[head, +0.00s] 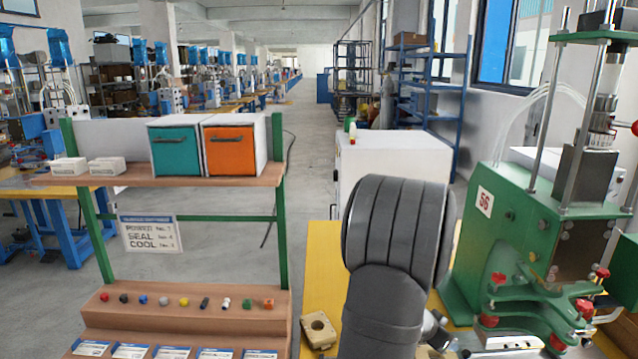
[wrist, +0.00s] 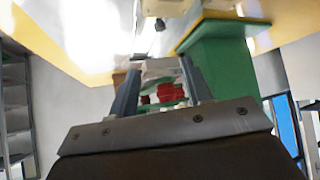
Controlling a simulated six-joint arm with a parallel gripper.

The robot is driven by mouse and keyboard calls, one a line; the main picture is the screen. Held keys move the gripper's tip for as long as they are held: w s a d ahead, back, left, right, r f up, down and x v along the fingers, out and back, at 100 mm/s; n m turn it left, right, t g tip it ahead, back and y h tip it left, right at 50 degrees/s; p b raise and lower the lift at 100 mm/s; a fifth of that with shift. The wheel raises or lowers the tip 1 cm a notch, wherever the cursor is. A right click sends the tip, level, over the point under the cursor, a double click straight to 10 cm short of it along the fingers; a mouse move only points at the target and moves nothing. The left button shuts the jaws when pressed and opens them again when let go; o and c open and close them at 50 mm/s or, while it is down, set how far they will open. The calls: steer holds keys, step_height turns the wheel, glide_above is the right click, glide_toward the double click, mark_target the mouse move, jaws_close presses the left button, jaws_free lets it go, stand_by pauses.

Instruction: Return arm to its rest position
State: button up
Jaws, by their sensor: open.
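My gripper (wrist: 160,82) shows in the wrist view with its two grey fingers apart and nothing seen held between them. Beyond the fingers are a red knob and green parts of a machine; I cannot tell how near they are. In the head view my dark grey arm stands upright at the middle right and hides what is behind it. My gripper cannot be made out clearly there. The green machine (head: 520,235), marked 56, stands right of my arm, with red knobs on its lower clamps.
A wooden rack (head: 187,312) at the left holds several small coloured pieces and label cards. Its upper shelf carries a teal-fronted box (head: 175,150) and an orange-fronted box (head: 232,150). A tan block (head: 318,330) lies on the yellow table (head: 325,240). A white cabinet (head: 395,160) stands behind.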

mark_target(467, 352)
steer(key=x, duration=1.6)
steer(key=shift+d+f, duration=0.1)
steer(key=shift+d, duration=0.05)
steer(key=shift+n+t, duration=0.3)
steer(key=shift+n, duration=0.1)
steer(key=shift+n+y, duration=0.3)
steer(key=shift+s+n+t+y, duration=0.2)
steer(key=shift+n+t+y, duration=0.5)
steer(key=shift+n+t, duration=0.6)
steer(key=shift+g, duration=0.3)
